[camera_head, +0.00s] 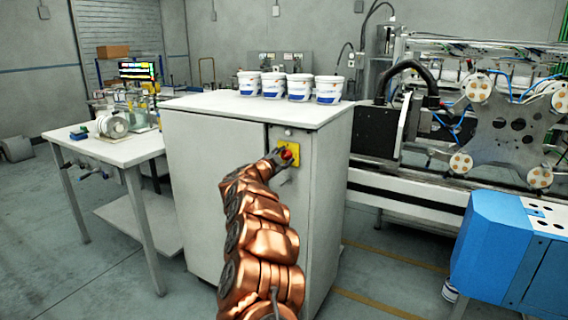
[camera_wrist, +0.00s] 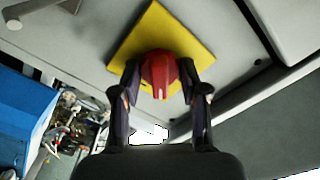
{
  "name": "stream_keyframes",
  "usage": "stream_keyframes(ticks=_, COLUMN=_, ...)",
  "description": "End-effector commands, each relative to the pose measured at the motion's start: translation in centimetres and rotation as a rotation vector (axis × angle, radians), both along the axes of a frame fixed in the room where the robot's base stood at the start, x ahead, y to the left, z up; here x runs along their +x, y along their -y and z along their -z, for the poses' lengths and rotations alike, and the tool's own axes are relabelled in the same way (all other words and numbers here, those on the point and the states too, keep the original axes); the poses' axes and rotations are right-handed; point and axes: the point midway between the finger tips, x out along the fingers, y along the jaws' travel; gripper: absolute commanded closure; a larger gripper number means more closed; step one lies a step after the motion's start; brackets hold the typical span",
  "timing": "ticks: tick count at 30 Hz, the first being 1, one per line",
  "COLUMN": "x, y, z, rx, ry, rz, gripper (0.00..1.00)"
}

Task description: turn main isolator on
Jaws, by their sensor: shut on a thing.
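The main isolator is a red rotary knob (camera_wrist: 160,76) on a yellow square plate (camera_wrist: 165,32). In the head view the red knob (camera_head: 287,154) and yellow plate (camera_head: 293,150) sit on the front of a grey cabinet (camera_head: 215,150), near its upper right. My gripper (camera_wrist: 160,90) is shut on the knob, one finger at each side of it. In the wrist view a pale mark shows on the knob's near face. In the head view my gripper (camera_head: 281,157) reaches the knob and covers part of the plate.
Several white tubs (camera_head: 299,87) stand on the cabinet top. A white table (camera_head: 120,148) with equipment stands left. A labelling machine (camera_head: 490,115) is behind on the right, and a blue unit (camera_head: 505,245) is at the front right. Open floor lies at the left front.

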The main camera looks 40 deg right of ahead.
Motion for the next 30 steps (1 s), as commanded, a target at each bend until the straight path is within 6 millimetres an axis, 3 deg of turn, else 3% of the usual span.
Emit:
stream_keyframes(ticks=18, x=-0.15, y=0.10, z=0.34, rx=0.159, ry=0.527, rz=0.002, gripper=0.91)
stream_keyframes(ticks=30, x=-0.12, y=0.09, z=0.33, rx=0.212, ry=0.696, rz=0.003, gripper=0.91)
